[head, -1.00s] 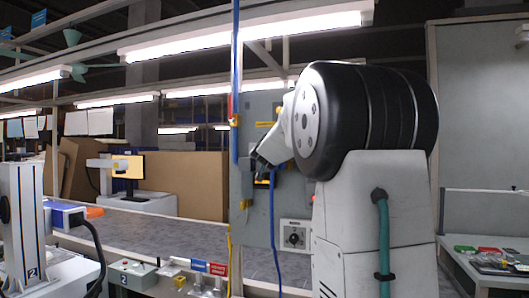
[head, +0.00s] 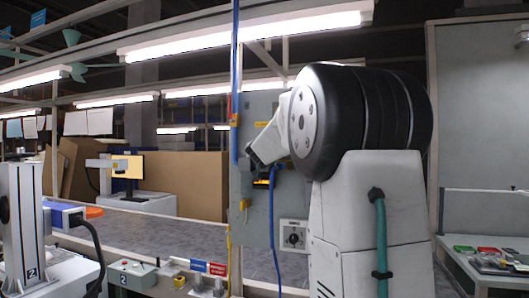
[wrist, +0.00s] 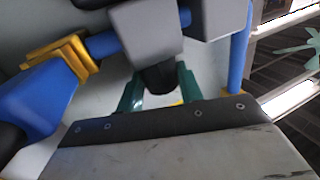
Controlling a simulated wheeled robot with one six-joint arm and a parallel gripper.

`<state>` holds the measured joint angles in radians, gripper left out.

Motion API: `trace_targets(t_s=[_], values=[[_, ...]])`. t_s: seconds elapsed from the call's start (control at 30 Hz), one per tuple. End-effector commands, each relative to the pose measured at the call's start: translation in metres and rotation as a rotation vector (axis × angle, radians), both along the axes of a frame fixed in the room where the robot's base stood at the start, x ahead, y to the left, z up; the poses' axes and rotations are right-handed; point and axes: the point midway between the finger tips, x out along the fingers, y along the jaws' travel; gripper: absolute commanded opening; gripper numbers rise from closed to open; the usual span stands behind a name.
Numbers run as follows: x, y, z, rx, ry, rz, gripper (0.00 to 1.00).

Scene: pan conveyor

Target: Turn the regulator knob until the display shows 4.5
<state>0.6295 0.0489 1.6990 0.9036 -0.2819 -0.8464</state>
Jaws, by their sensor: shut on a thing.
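The regulator in the wrist view has a grey body (wrist: 146,32) on a blue pipe, with a dark knob (wrist: 158,78) projecting from it. My gripper (wrist: 159,88) has its green fingers on both sides of the knob and is shut on it. In the head view my wrist is in front of the grey panel (head: 262,215), and the fingertips and knob are hidden or too small to make out. I cannot see a readable display in either view.
A yellow clip (wrist: 57,52) and a blue fitting (wrist: 35,100) sit beside the regulator in the wrist view. In the head view a blue hose (head: 272,225) hangs down the panel, beside a white dial plate (head: 292,236). A grey worktop (head: 160,228) runs to the left.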

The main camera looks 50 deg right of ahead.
Motion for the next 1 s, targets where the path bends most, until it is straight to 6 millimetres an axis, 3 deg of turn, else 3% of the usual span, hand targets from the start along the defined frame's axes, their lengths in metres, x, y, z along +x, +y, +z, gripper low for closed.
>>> trace_targets(t_s=[0.47,1.0], values=[[0.005,0.004,-0.002,0.003,0.002,-0.201,0.14],[0.013,0.005,-0.003,0.002,0.004,-0.691,0.14]])
